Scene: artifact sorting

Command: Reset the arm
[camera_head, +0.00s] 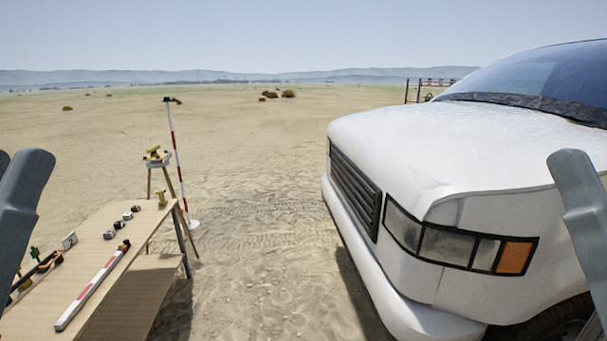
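Part of my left arm shows at the left edge of the head view, as a grey-blue link. Part of my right arm shows at the right edge, in front of the white vehicle (440,150). Neither gripper is in the picture, so I cannot see their fingers or whether they hold anything. A wooden table (100,260) stands at the lower left, apart from the vehicle. On it lie a red-and-white scale bar (90,288), several small blocks and some dark and yellow tools near its left side.
A yellow instrument on a tripod (157,160) and a red-and-white pole (176,150) stand behind the table. The vehicle's front fills the right side. Open sand (255,230) lies between table and vehicle. A low fence (430,87) is far off behind the vehicle.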

